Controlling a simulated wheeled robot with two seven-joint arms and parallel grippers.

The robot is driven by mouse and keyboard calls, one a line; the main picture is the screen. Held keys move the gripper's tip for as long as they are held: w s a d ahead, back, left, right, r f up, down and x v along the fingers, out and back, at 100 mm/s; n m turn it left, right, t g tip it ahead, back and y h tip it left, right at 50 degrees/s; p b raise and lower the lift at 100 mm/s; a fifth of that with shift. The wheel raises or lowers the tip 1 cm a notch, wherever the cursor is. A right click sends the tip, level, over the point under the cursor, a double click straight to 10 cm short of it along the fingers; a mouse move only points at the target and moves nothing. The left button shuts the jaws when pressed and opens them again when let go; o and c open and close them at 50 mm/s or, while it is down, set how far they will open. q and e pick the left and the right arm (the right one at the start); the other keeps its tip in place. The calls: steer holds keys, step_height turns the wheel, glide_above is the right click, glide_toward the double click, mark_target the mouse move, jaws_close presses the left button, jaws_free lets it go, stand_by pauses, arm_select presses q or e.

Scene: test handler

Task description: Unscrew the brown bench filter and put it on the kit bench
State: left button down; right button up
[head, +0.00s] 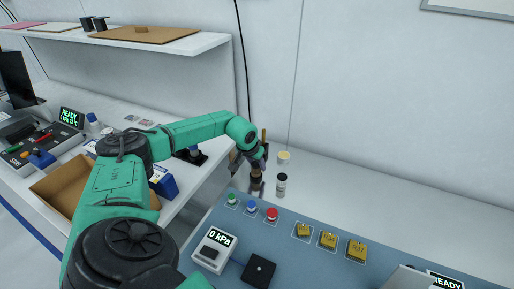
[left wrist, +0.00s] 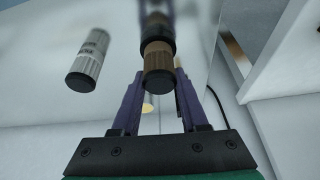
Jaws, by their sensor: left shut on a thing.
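The brown filter (head: 256,183) is a small upright cylinder beyond the blue-grey bench, partly hidden by my left gripper (head: 258,163). In the left wrist view the brown filter (left wrist: 158,58) has a ribbed brown body, a dark band and a dark end. My left gripper (left wrist: 157,22) is shut on it, its purple fingers on either side. I cannot tell from these views whether its thread is still engaged. Which surface is the kit bench is not marked. My right gripper is not in view.
A white-grey cylinder with a black end (head: 281,186) stands close on the right; it also shows in the wrist view (left wrist: 88,62). A cream round piece (head: 284,157) is behind. The blue-grey bench (head: 320,268) carries buttons and yellow blocks. A cardboard box (head: 62,187) sits at left.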

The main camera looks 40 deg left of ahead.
arm_select(q)
steer(key=shift+r+n+y+p, duration=0.25)
steer(key=shift+n+y+p, duration=0.05)
steer(key=shift+n, duration=0.5)
steer(key=shift+f+n+y, duration=0.1)
steer(key=shift+n+y, duration=0.2)
steer(key=shift+n, duration=0.5)
steer(key=shift+s+a+f+n+g+y, duration=0.15)
steer(key=shift+n+g+y, duration=0.2)
steer(key=shift+n, duration=0.55)
steer(key=shift+n+g, duration=0.25)
steer(key=shift+n, duration=0.65)
steer(key=shift+r+p, duration=0.65)
steer(key=shift+r, duration=0.05)
